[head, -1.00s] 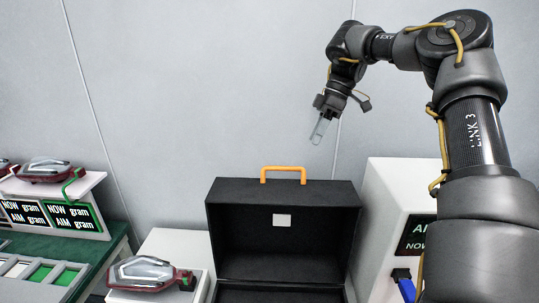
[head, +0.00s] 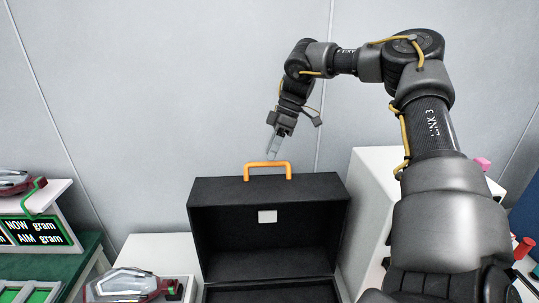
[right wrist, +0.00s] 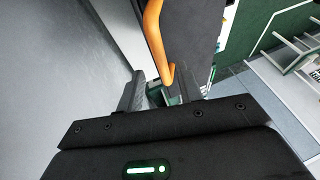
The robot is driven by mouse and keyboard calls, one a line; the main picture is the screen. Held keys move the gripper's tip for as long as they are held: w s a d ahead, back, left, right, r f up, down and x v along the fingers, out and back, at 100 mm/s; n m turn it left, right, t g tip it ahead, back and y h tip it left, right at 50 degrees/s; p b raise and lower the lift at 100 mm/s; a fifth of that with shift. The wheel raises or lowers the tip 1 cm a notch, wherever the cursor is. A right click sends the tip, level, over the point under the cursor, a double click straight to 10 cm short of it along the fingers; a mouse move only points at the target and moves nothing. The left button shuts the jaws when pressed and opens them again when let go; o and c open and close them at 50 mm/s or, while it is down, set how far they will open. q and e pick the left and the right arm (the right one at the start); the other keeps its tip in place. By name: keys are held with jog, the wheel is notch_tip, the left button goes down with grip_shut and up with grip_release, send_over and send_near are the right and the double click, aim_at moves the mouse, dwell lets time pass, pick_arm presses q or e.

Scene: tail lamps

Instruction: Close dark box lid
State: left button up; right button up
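The dark box (head: 270,291) stands in the lower middle of the head view. Its lid (head: 230,230) is raised, with its hollow inner side facing me and a small white patch near its top. An orange handle (head: 267,165) sits on the lid's upper edge. My right gripper (head: 273,149) is just above the handle, pointing down, with nothing held. In the right wrist view the handle (right wrist: 154,35) lies just beyond the right gripper's fingers (right wrist: 163,92), which are apart; I cannot tell if they touch it. My left gripper is not in view.
A white stand (head: 165,250) with a tail lamp (head: 130,285) is left of the box. A white cabinet (head: 365,195) stands close on the right. A grey wall is behind.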

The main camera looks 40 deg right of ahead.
jog(key=shift+s+a+f, duration=0.2)
jog(key=shift+a+f, duration=0.1)
jog(key=shift+f, duration=0.4)
jog(key=shift+w+a+f, duration=0.15)
jog(key=shift+a+f, duration=0.1)
grip_shut()
